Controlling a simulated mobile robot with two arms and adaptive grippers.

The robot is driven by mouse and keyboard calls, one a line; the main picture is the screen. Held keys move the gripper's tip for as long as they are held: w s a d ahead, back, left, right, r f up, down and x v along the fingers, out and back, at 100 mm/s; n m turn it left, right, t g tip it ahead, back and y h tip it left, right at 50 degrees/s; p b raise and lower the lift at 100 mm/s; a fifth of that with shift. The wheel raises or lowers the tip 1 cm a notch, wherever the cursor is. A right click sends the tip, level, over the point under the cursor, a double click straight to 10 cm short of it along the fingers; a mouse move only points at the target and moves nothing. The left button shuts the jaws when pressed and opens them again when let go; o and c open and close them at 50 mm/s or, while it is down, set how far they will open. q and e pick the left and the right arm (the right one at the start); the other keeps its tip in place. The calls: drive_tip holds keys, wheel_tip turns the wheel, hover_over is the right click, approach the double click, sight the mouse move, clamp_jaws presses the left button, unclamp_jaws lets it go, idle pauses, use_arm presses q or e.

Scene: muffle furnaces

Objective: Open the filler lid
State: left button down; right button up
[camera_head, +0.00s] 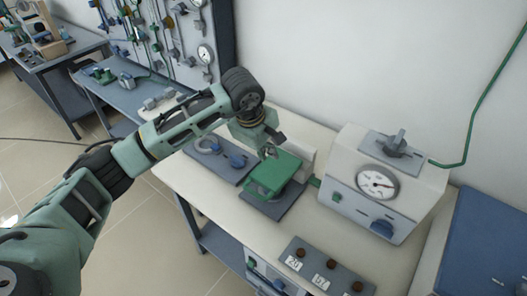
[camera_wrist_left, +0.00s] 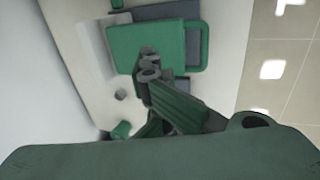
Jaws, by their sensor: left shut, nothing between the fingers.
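The green filler lid (camera_head: 280,172) lies flat over a dark base plate on the white bench, with a loop-shaped handle at its front left side. In the left wrist view the lid (camera_wrist_left: 125,42) is at the top, with its loop handle (camera_wrist_left: 204,45) on the right. My left gripper (camera_head: 269,152) is shut and empty, just above the lid's back left edge. In the left wrist view its fingertips (camera_wrist_left: 149,62) overlap the lid's lower edge. I cannot tell whether they touch it. My right gripper is not in view.
A white box with a dial gauge (camera_head: 377,185) and knobs stands right of the lid. A dark plate with a blue valve (camera_head: 238,160) lies to the left. A grey panel (camera_head: 318,268) with brown knobs is in front. A white wall rises behind the bench.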

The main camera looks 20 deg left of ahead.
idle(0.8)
use_arm(q)
drive_tip(key=c, duration=1.8)
unclamp_jaws()
drive_tip(key=v, duration=1.2)
drive_tip(key=shift+c, duration=0.5)
